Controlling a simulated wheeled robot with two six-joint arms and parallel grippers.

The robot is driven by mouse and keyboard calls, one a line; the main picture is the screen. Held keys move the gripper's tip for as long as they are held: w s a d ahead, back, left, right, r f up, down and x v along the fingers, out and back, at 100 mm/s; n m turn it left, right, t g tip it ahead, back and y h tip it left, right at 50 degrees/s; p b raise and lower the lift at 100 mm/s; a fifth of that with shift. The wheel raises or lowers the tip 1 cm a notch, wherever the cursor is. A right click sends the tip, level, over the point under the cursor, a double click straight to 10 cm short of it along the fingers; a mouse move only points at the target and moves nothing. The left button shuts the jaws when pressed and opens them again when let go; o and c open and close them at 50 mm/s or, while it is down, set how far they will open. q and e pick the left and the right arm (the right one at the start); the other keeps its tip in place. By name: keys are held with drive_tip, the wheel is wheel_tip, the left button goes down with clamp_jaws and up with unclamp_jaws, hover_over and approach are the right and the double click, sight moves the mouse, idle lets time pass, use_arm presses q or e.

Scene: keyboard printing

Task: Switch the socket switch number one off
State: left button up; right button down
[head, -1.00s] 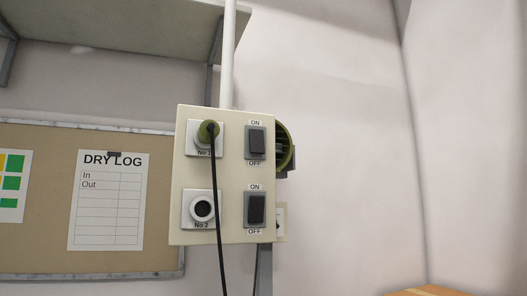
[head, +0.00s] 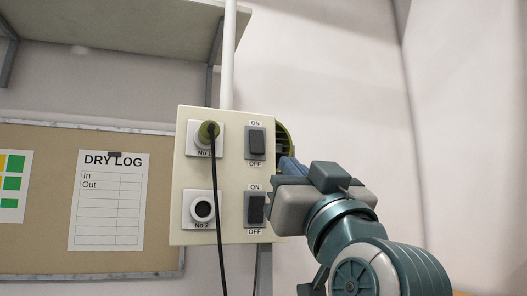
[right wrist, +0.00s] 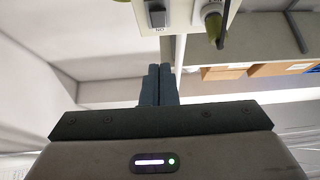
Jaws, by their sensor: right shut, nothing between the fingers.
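The cream socket panel (head: 232,235) is mounted on a pole. Its upper row has socket No 1 with an olive plug (head: 208,131) in it, and switch number one (head: 257,145), a dark rocker between ON and OFF labels. In the right wrist view this switch (right wrist: 157,15) and the plug (right wrist: 214,22) show upside down at the top edge. My right gripper (head: 287,166) is shut and empty, to the right of and below switch number one, apart from it. Its closed fingers show in the right wrist view (right wrist: 158,84). My left gripper is out of view.
The lower row has empty socket No 2 (head: 202,209) and a second switch (head: 255,207), its right edge close to my gripper in the picture. A black cable (head: 217,220) hangs down the panel. A green round device (head: 283,140) is partly hidden behind it.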

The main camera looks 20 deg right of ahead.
idle(0.3)
drive_tip(key=p, duration=0.8)
approach(258, 143)
wheel_tip(258, 143, up, 5)
drive_tip(key=w, duration=0.2)
drive_tip(key=w+f+p, duration=0.1)
drive_tip(key=w+p, duration=0.1)
drive_tip(key=shift+w+a+f, duration=0.1)
drive_tip(key=shift+w+f, duration=0.25)
drive_tip(key=shift+w, duration=0.05)
